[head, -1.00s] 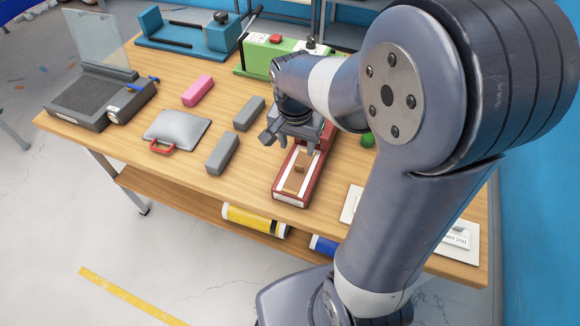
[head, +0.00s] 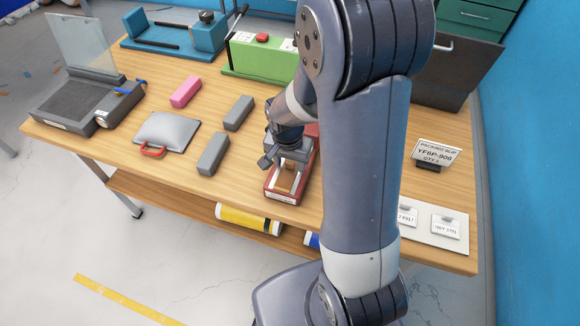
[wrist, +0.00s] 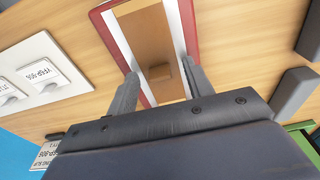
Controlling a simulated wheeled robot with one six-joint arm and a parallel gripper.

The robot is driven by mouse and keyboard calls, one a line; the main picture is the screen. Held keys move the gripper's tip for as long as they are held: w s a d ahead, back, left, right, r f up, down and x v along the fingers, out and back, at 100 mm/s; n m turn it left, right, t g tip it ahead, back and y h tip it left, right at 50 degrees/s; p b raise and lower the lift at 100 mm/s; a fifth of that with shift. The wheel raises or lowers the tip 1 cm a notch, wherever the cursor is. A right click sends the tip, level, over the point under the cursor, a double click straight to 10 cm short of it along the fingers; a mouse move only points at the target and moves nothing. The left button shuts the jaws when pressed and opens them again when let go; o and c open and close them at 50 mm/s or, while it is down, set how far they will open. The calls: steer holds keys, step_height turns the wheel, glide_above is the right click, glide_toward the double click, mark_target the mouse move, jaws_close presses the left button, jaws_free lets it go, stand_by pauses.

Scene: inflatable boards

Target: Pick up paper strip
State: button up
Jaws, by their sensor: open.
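A shallow red tray (head: 271,199) lies near the front edge of the wooden table. It has white strips along its two long sides, a brown middle and a small brown block. In the wrist view, one white strip (wrist: 115,38) runs along the tray's left side. I cannot tell whether these white strips are the paper strip. My gripper (head: 287,160) is over the tray and points down. In the wrist view, my gripper (wrist: 160,68) is open, its fingers toward the tray's two sides with nothing between them. My arm hides part of the tray's far end.
Two grey blocks (head: 213,154), a pink block (head: 185,92) and a grey pouch (head: 168,131) lie to the left. A green machine (head: 262,56) stands behind. A packing slip sign (head: 435,153) and a white label board (head: 425,238) are at the right.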

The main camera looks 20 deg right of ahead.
steer(key=c, duration=1.1)
steer(key=shift+o, duration=0.2)
steer(key=shift+r, duration=0.1)
